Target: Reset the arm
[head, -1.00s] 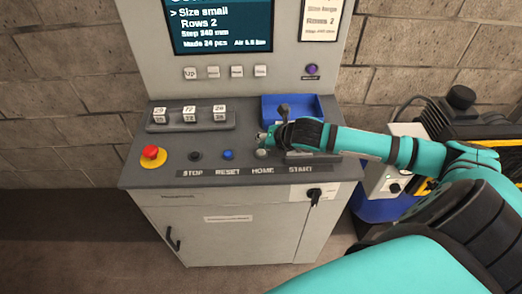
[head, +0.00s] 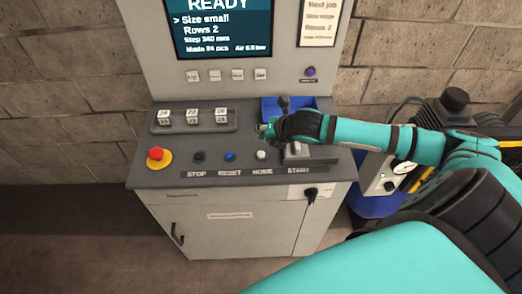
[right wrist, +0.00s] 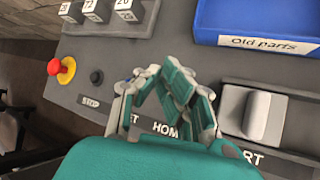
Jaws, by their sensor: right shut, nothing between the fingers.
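My right gripper (head: 263,130) is shut and empty above the grey control console (head: 340,172), behind the white HOME button (head: 262,155). In the right wrist view its fingers (right wrist: 165,84) hide the middle of the button row. The blue RESET button (head: 230,156) and black STOP button (head: 198,157) stand left of HOME. The grey START control (head: 297,151) is at the right end. The screen (head: 222,30) reads "READY", "Size small", "Rows 2". My left gripper is not in view.
A red emergency button (head: 156,154) on a yellow base is at the console's left. Number counters (head: 193,117) stand behind the buttons. A blue "Old parts" tray (right wrist: 258,38) is at the back right. A black key switch (head: 311,193) sticks out in front.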

